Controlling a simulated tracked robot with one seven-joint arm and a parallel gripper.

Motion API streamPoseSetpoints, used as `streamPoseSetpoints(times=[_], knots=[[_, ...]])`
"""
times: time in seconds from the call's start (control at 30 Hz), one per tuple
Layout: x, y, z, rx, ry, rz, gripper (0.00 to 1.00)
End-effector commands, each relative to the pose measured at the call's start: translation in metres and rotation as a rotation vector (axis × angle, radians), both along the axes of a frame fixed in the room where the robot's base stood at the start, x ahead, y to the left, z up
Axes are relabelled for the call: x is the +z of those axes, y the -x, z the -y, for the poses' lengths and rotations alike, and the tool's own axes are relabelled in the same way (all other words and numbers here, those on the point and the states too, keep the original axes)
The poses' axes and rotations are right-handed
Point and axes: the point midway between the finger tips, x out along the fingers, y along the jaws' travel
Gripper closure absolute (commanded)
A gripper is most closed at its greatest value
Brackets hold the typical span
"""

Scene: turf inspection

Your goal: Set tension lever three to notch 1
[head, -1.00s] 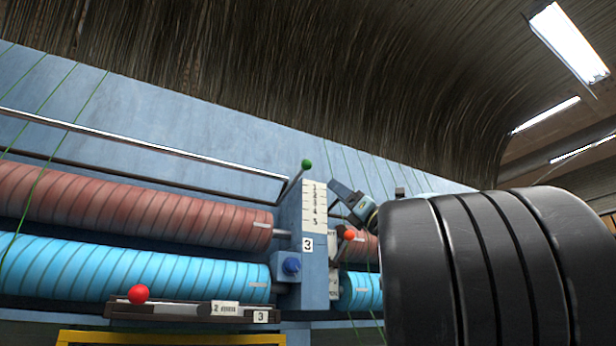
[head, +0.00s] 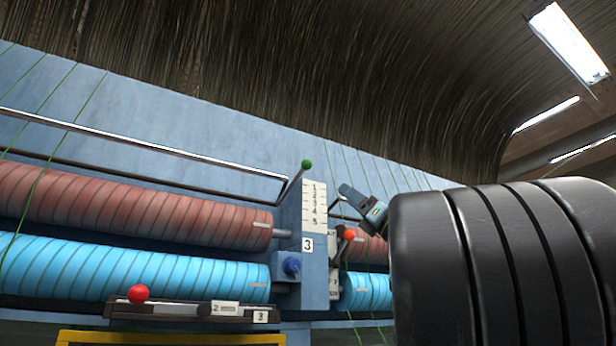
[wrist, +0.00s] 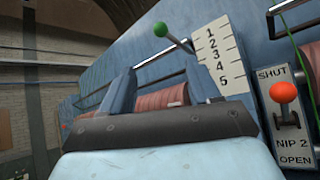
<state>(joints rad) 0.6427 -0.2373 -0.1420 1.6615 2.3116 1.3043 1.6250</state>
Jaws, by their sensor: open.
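The tension lever with a green knob (head: 307,164) stands on a blue post marked 3. The knob is at the top, slightly above the 1 on the white scale (head: 314,207), which runs 1 to 5 downward. In the wrist view the green knob (wrist: 161,30) shows beyond my fingertips, its shaft slanting down right towards the scale (wrist: 218,62). My gripper (wrist: 160,80) is open, with two blue fingers apart and nothing between them. In the head view my gripper (head: 350,195) is right of the post, apart from the knob.
An orange-knobbed lever (wrist: 284,92) on a NIP 2 plate, SHUT above and OPEN below, is close right of the post. A blue button (head: 292,265) is on the post. Red (head: 130,205) and cyan (head: 130,267) rollers extend left. A red knob (head: 138,293) sits on a rail below.

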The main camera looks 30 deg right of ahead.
Motion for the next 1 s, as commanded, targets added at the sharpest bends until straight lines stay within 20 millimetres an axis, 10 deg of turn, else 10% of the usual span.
streamPoseSetpoints(times=[0.57,1.0], knots=[[-0.004,0.004,0.003,-0.002,0.000,-0.001,0.38],[-0.059,0.049,0.032,-0.001,-0.002,-0.002,0.38]])
